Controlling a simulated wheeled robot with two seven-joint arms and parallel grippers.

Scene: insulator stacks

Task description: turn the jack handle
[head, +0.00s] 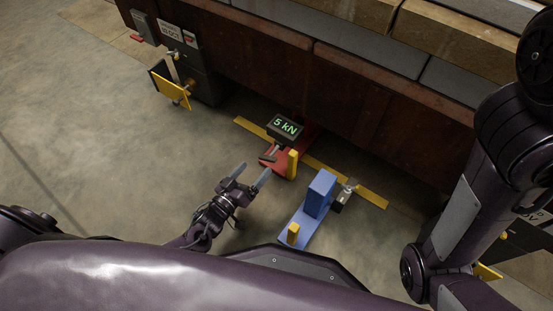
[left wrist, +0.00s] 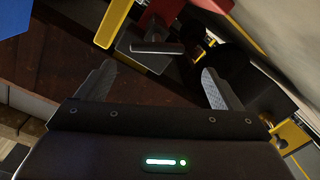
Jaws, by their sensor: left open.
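The red jack (head: 269,166) stands on the floor at the foot of the rusty beam, with a dark display reading "5 kN" (head: 285,127) above it. Its handle (head: 268,157) looks like a short grey bar on the near side. In the left wrist view the handle (left wrist: 157,47) lies crosswise ahead of the fingertips, roughly between them, with a gap. My left gripper (head: 250,175) is open and empty, just short of the jack; its two fingers also show in the left wrist view (left wrist: 155,84). My right gripper is not in view.
A yellow post (head: 292,163) stands right beside the jack. A blue block on a blue base (head: 319,193) stands to the right. A yellow strip (head: 372,197) runs along the floor by the beam (head: 340,85). A yellow-fronted box (head: 170,89) is at upper left. The left floor is clear.

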